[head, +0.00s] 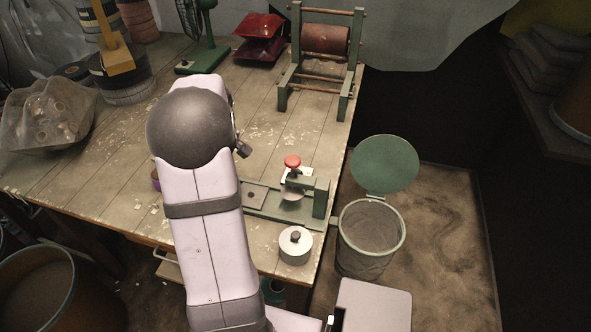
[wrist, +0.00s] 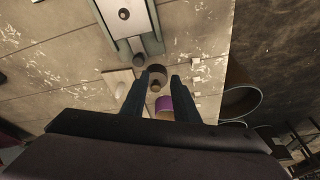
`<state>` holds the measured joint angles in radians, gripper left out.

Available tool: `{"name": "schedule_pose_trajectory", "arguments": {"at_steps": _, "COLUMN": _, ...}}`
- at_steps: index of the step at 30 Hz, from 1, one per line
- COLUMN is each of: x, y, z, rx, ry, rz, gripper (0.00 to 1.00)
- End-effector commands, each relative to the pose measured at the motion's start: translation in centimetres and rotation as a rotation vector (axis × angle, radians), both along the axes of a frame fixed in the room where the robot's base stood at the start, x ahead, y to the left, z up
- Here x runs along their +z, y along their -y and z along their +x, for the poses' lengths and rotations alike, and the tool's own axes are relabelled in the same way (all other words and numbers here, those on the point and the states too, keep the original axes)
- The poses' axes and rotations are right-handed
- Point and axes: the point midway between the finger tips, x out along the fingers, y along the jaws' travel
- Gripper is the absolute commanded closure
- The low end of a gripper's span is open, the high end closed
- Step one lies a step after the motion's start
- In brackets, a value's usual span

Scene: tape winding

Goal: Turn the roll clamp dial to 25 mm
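My gripper (wrist: 158,78) shows in the wrist view as two dark fingers reaching forward, spread apart. Between and just beyond the fingertips is a small dark cylinder with a round knob (wrist: 156,72); I cannot tell whether this is the roll clamp dial, and the fingers do not clearly touch it. A purple-sided roll (wrist: 165,106) is partly visible between the fingers, closer to the camera. No 25 mm mark or scale is readable. In the head view my arm hides the gripper and the bench under it.
A green fixture with a red knob (head: 292,162) stands on the bench (head: 265,110). A pale canister (head: 295,247) sits near its corner. A lidded bin (head: 371,240) stands beside the bench. A green roller frame (head: 325,55) is at the back. The bench middle has clear room.

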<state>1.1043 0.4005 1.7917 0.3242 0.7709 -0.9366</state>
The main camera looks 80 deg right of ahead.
Motion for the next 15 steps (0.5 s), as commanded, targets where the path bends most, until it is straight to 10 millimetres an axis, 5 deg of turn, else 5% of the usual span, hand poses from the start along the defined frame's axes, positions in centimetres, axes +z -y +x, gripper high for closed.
{"name": "schedule_pose_trajectory", "arguments": {"at_steps": 3, "x": -1.0, "y": 7.4, "z": -5.9, "rx": -0.079, "ry": 0.035, "rz": -0.052, "gripper": 0.73}}
{"name": "schedule_pose_trajectory", "arguments": {"at_steps": 7, "x": -1.5, "y": 13.5, "z": -13.2, "rx": -0.141, "ry": 0.058, "rz": -0.121, "gripper": 0.73}}
{"name": "schedule_pose_trajectory", "arguments": {"at_steps": 12, "x": -1.9, "y": 17.7, "z": -20.7, "rx": -0.188, "ry": 0.064, "rz": -0.192, "gripper": 0.73}}
{"name": "schedule_pose_trajectory", "arguments": {"at_steps": 15, "x": -1.4, "y": 16.5, "z": -21.1, "rx": -0.164, "ry": 0.065, "rz": -0.129, "gripper": 0.73}}
